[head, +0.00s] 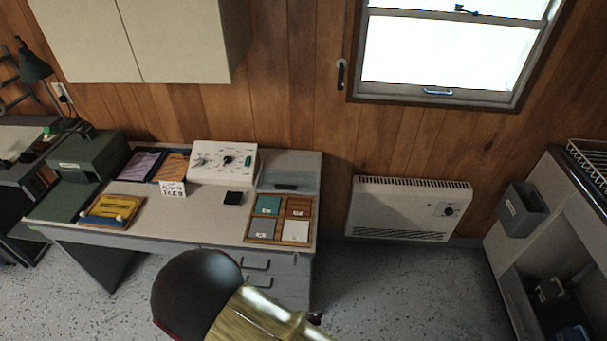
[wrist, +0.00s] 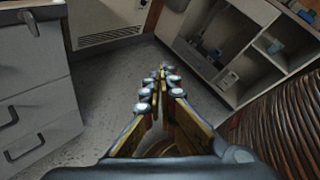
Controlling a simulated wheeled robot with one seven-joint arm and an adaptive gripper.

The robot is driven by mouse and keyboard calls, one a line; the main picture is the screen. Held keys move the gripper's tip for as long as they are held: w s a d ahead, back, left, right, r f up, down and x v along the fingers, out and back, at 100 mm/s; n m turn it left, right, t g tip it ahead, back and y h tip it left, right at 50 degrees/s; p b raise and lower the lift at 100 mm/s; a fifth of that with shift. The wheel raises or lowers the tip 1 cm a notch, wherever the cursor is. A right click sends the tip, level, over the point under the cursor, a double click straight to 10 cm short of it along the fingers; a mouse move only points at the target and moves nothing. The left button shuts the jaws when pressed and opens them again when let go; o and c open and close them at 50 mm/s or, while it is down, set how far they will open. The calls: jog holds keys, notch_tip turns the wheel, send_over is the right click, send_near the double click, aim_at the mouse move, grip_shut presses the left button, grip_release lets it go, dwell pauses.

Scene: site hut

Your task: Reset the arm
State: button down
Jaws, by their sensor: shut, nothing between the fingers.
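My gripper (wrist: 161,76) shows in the wrist view, with its gold and grey fingers meeting at the tips and nothing held between them. It hangs over the speckled floor (wrist: 130,84), beside the desk drawers (wrist: 30,110) at left. In the head view, part of my gold arm shows at the bottom centre, in front of the desk (head: 150,225). The fingertips cannot be made out in that view.
The desk carries a white control box (head: 222,162), a wooden sorting tray (head: 280,241) and a yellow packet (head: 111,209). A heater (head: 409,208) is on the back wall. A shelved counter (head: 505,262) stands at right. Open floor lies between desk and counter.

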jog(key=s+d+r+m+g+y, duration=0.3)
jog(key=r+m+g+y, duration=0.15)
jog(key=r+m, duration=0.6)
jog(key=s+d+r+m+g+y, duration=0.25)
jog(key=r+m+y, duration=0.25)
jog(key=r+m, duration=0.55)
jog(key=d+r+m+t+y, duration=0.1)
jog(key=d+r+m+t, duration=0.2)
jog(key=r, duration=0.5)
jog(key=d+r+m+t+y, duration=0.1)
jog(key=d+r+m+t, duration=0.1)
jog(key=d+r+m, duration=0.3)
jog(key=d+r, duration=0.3)
jog(key=shift+s+t, duration=0.15)
jog(key=shift+t, duration=0.25)
jog(key=c, duration=2.6)
grip_release()
